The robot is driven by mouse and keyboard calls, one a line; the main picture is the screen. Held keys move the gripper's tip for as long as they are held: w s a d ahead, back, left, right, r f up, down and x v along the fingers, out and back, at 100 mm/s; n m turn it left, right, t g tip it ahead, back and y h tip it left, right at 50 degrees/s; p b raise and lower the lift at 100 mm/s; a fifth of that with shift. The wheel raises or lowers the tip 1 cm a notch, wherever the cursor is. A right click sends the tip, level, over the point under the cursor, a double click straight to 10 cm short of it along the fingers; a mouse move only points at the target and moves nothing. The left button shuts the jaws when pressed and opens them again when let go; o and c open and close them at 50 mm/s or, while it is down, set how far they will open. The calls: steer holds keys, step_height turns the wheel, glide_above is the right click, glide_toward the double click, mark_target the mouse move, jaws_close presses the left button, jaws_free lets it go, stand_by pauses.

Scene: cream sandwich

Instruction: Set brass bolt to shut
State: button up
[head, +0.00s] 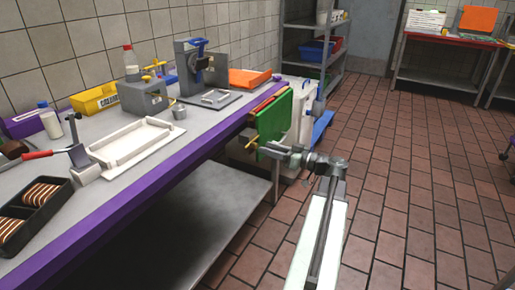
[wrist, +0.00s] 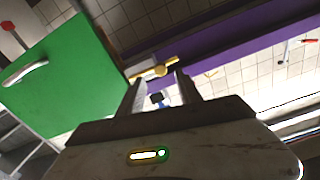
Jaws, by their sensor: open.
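The brass bolt (wrist: 160,70) shows in the wrist view as a small bar with a round knob, just beyond my fingertips, between the green panel's edge and the purple counter edge. The green panel (wrist: 62,80) fills the left of the wrist view and has a pale handle. My gripper (wrist: 160,88) is open and empty, its fingers pointing at the bolt. In the head view my gripper (head: 268,151) is close by. I cannot tell how far the bolt is slid.
The counter with its purple edge (head: 120,212) runs along the left, over a lower metal shelf (head: 215,205). A white tray (head: 130,150), a yellow bin (head: 94,99) and an orange tray (head: 248,78) are on top.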

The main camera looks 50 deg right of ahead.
mark_target(257, 146)
steer(key=x, duration=0.4)
steer(key=shift+w+a, duration=0.15)
jaws_close()
steer(key=shift+f, duration=0.1)
stand_by(1.1)
